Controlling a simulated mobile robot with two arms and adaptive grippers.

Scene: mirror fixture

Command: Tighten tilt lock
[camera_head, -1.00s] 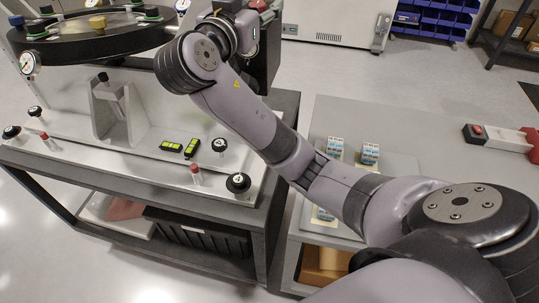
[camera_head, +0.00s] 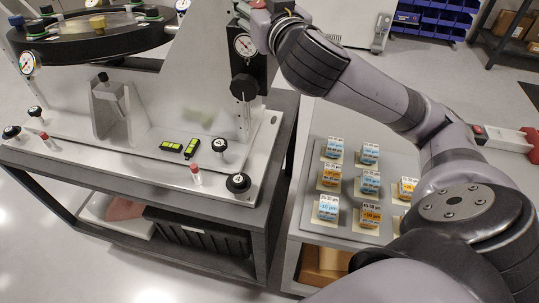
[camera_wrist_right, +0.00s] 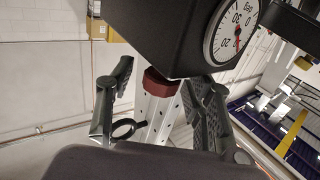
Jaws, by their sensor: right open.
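The mirror fixture stands on the left table in the head view, with a black ring-shaped mount (camera_head: 95,32) and a grey upright plate (camera_head: 205,50). On the plate's right side is a black block with a dial gauge (camera_head: 244,44) and a black knob (camera_head: 244,87) below it. I cannot tell which part is the tilt lock. My right gripper (camera_wrist_right: 155,105) is open in the wrist view. A dark red cap on a white perforated post (camera_wrist_right: 160,85) shows between its fingers; contact cannot be judged. A black housing with a dial (camera_wrist_right: 232,30) is just above. My left gripper is out of view.
The right table holds a tray (camera_head: 344,185) with several labelled blocks. My right arm spans above that table.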

